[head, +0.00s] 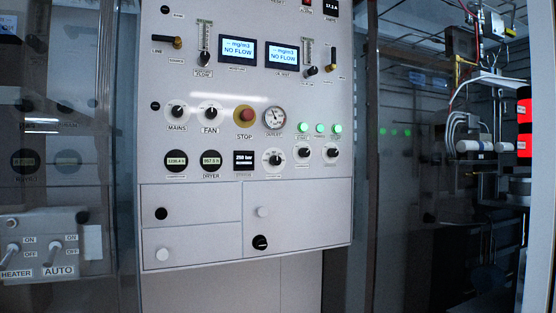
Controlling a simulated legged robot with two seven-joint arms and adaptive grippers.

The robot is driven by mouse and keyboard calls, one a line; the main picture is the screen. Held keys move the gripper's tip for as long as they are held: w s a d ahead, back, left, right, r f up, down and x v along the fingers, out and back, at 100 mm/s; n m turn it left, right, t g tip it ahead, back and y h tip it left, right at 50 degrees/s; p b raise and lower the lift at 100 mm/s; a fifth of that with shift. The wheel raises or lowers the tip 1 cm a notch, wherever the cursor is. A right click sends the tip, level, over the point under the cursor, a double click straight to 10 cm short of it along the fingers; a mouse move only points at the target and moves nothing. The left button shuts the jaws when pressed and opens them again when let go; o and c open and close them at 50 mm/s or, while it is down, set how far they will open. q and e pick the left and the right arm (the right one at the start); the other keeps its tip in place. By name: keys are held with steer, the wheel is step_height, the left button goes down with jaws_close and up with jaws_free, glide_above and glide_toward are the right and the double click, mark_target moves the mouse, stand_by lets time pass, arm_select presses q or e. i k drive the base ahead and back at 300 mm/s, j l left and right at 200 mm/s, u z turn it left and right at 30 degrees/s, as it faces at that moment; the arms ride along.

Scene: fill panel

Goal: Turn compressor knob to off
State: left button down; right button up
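A white control panel (212,225) fills the middle of the head view. It carries several black rotary knobs on white discs. The knob labelled MAINS (177,112) and the knob labelled FAN (211,113) are at the left of the upper row. The lower row has a larger knob (275,159) and two smaller knobs, one in the middle (303,153) and one at the right (331,153). The small labels by these three are too blurred to read, so I cannot tell which is the compressor knob. Neither of my grippers is in view.
A red STOP button (246,115) on yellow and a pressure gauge (273,118) sit above the lower row. Green lamps (319,128) are lit. A side box with HEATER and AUTO switches (55,245) is at left; open pipework (475,145) is at right.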

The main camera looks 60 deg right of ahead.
mark_target(303, 152)
steer(key=z, duration=1.8)
